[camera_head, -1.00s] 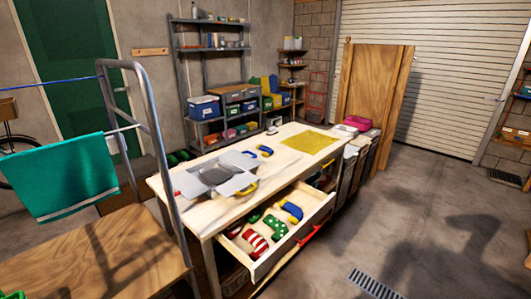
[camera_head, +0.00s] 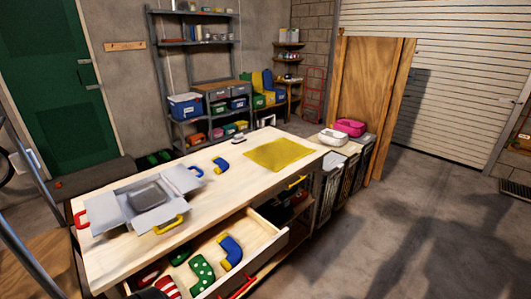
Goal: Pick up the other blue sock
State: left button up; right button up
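One blue sock with yellow parts (camera_head: 220,165) lies on the wooden table top, between the grey open box and the yellow mat. A second blue sock with yellow parts (camera_head: 231,248) lies in the open drawer (camera_head: 268,236), at the right end of the row of socks. A green sock with white dots (camera_head: 202,272) lies just left of it. A red and white striped sock (camera_head: 168,287) and another reddish sock are further left, partly cut off by the bottom edge.
The grey box (camera_head: 150,196) with spread flaps and coloured handles stands on the table's left part. A yellow mat (camera_head: 278,154) lies at the far right part. Bins (camera_head: 332,185) stand beyond the table's right end. The floor (camera_head: 400,230) to the right is clear.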

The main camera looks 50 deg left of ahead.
aim_at(223, 165)
jog(key=i+u, duration=0.2)
jog(key=i, duration=0.3)
jog(key=i+l+u, duration=0.2)
jog(key=i, duration=0.35)
jog(key=i+l+u, duration=0.2)
jog(key=i, duration=0.3)
jog(key=i+u, duration=0.3)
jog(key=u, duration=0.15)
jog(key=i+u, duration=0.45)
jog(key=i+l+u, duration=0.1)
jog(key=u, duration=0.4)
jog(key=i+l+u, duration=0.3)
jog(key=u, duration=0.15)
jog(key=i+l+u, duration=0.25)
jog(key=l+u, duration=0.2)
jog(key=j, duration=0.1)
